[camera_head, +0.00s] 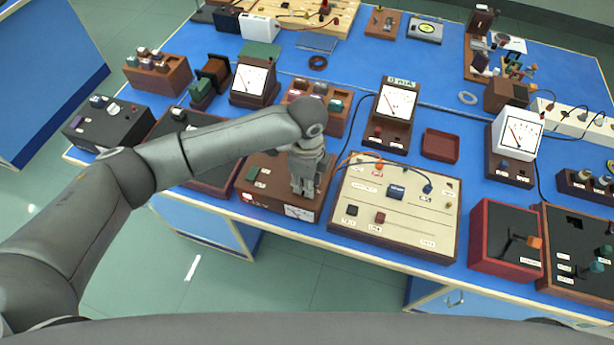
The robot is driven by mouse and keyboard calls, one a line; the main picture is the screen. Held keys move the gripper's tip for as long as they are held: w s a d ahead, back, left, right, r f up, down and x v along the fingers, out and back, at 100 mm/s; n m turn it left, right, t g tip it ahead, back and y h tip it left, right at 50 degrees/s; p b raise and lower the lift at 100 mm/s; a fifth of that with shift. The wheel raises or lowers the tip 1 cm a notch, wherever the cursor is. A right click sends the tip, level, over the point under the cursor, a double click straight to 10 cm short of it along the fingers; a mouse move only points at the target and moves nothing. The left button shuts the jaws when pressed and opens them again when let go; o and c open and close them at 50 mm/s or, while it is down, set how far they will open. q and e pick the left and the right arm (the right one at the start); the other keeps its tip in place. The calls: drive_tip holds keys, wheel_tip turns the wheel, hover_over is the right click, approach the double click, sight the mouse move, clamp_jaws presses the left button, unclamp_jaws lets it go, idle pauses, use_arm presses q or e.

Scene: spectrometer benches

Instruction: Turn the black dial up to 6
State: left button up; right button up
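My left arm reaches in from the left. Its gripper (305,187) points down over the right part of a brown wooden instrument box (262,205) near the front edge of the bench. The box has a green button or block on top, small labels and a white meter (299,212) on its front face. The gripper hides the part of the box top below it. No black dial shows clearly there, and I cannot tell whether the fingers touch or hold anything. My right gripper is not in view.
A cream circuit panel (395,215) with cables stands close to the right of the gripper. Upright meters (395,100) and a block with coloured knobs (332,118) stand behind. A red-brown box (500,240) is at the right. The blue bench (440,90) has clear patches farther back.

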use_arm(q)
drive_tip(key=m, duration=0.4)
drive_tip(key=shift+p, duration=0.35)
drive_tip(key=shift+m, duration=1.6)
drive_tip(key=o, duration=1)
drive_tip(key=shift+o, duration=0.2)
